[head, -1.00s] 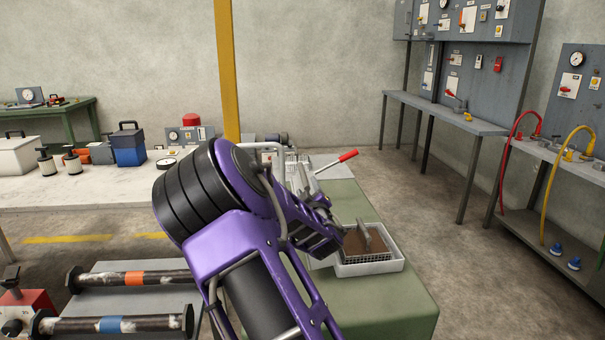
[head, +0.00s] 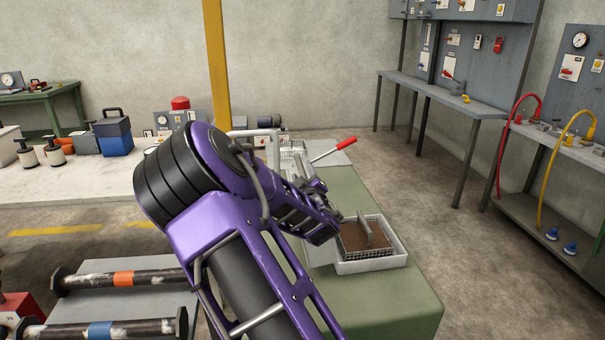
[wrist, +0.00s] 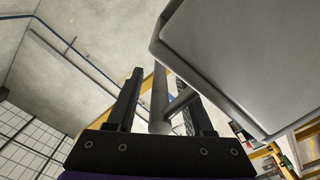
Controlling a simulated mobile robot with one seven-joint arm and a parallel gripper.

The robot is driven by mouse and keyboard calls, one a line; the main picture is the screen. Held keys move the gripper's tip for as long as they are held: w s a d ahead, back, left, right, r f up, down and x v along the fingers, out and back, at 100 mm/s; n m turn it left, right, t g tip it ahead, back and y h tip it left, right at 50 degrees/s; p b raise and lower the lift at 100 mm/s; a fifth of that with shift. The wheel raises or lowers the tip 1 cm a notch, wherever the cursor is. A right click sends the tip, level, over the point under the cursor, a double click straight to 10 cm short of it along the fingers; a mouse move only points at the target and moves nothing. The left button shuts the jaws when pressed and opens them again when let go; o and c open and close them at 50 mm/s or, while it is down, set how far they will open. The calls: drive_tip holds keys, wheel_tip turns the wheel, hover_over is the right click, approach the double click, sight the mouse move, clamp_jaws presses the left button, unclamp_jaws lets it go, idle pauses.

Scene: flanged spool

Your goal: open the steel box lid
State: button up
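In the wrist view, my gripper (wrist: 158,95) has its two dark fingers apart. A round grey bar (wrist: 160,105) stands between the fingers, with a gap on the left finger's side. A side piece joins it toward a large flat grey metal panel (wrist: 240,55) at the upper right, which looks like part of the steel box; I cannot tell whether it is the lid. In the head view, my purple arm covers the middle of the scene. I cannot clearly make out the fingertips or the steel box there.
A green bench (head: 405,305) lies beyond my arm, with a white tray (head: 372,266) holding a brown block with a handle. A red-handled lever (head: 345,143) stands behind it. Dark rollers (head: 125,280) lie at the lower left.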

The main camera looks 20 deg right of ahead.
clamp_jaws()
idle(1.3)
